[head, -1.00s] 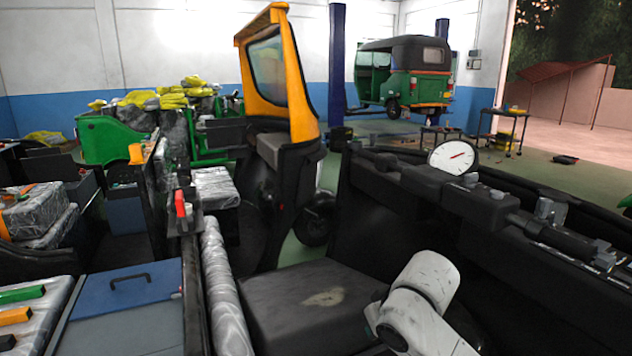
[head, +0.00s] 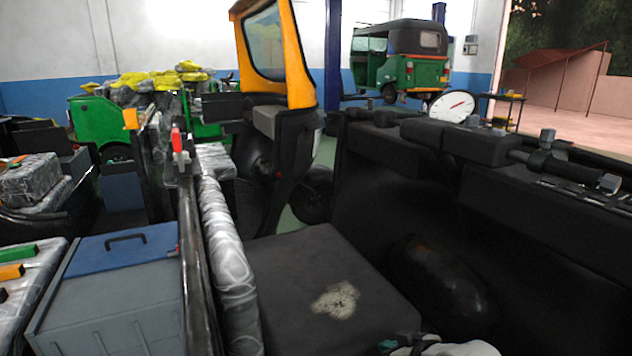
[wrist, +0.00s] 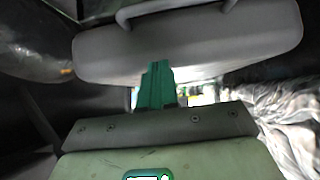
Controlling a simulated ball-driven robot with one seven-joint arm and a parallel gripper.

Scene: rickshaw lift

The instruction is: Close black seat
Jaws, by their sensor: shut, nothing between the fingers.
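The black seat (head: 290,275) is a square dark cushion with a pale worn patch, in the lower middle of the head view. It looks roughly flat, but I cannot tell whether it sits fully down. My gripper shows in the wrist view (wrist: 155,85) as green fingers, shut and empty. In front of the fingertips is a grey rounded panel (wrist: 200,50) with a bar along its top; I cannot tell if it is part of the seat or if the fingers touch it. In the head view, only a bit of my arm shows at the bottom edge, beside the seat's near right corner.
A silvery wrapped roll (head: 228,265) lies along the seat's left side. A black body wall (head: 400,220) stands to its right, with a round gauge (head: 452,106) on top. A grey box with a blue lid (head: 125,255) is at left. An orange-framed windshield (head: 275,50) stands behind.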

